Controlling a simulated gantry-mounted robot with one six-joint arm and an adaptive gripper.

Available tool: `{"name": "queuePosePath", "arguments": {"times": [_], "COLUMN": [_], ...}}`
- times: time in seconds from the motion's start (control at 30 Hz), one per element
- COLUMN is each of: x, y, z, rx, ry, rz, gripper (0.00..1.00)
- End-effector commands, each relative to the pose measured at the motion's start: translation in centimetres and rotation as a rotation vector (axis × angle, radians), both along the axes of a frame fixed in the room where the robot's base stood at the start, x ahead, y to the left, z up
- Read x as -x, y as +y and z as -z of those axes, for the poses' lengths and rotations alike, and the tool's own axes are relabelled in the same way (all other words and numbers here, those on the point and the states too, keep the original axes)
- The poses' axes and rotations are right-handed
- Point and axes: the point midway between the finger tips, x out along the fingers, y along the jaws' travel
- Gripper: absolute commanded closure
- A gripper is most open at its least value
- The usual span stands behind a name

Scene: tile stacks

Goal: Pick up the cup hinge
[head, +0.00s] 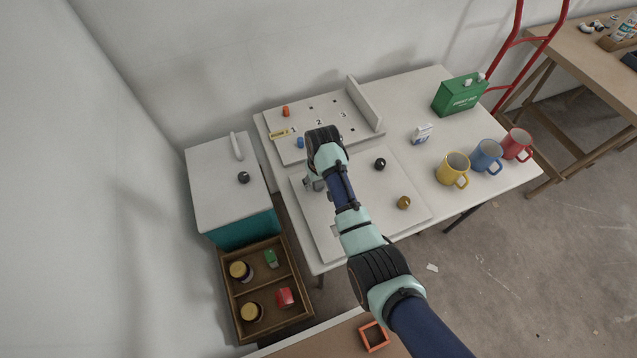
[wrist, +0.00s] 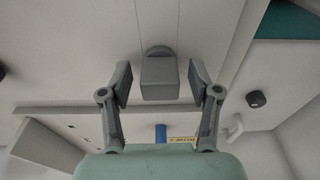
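The cup hinge appears to be the grey block with a rounded part behind it (wrist: 160,77). It lies on a pale board, between the two fingers of my gripper (wrist: 160,88) in the wrist view. The fingers are spread, one on each side, with visible gaps between them and the block. Whether the fingers are down at its height is hard to tell. In the head view my gripper (head: 314,184) is over the left part of the front board (head: 320,233). My arm hides most of the gripper there, and I cannot clearly make out the hinge.
A black knob (head: 380,164) and a brass knob (head: 404,202) sit on the front board. Behind is a numbered board (head: 345,138) with an orange peg (head: 286,112) and a blue peg (head: 300,143). Several mugs stand right. An open drawer (head: 262,290) is at lower left.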

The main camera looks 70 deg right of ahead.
Motion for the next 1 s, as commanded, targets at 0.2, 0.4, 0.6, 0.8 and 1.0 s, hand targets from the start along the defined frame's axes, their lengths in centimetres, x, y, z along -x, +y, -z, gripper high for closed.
{"name": "queuePosePath", "arguments": {"times": [0.2,0.4,0.6,0.8,1.0], "x": [0.0,0.0,0.0,-0.1,-0.1], "y": [0.0,0.0,0.0,-0.1,-0.1], "z": [0.0,0.0,-0.2,-2.5,-8.7], "rx": [0.000,0.000,0.000,0.001,0.005], "ry": [0.000,0.000,0.000,-0.001,-0.005], "rz": [0.000,0.000,0.000,0.000,0.000], "gripper": [0.79,1.00,1.00,1.00,1.00]}}
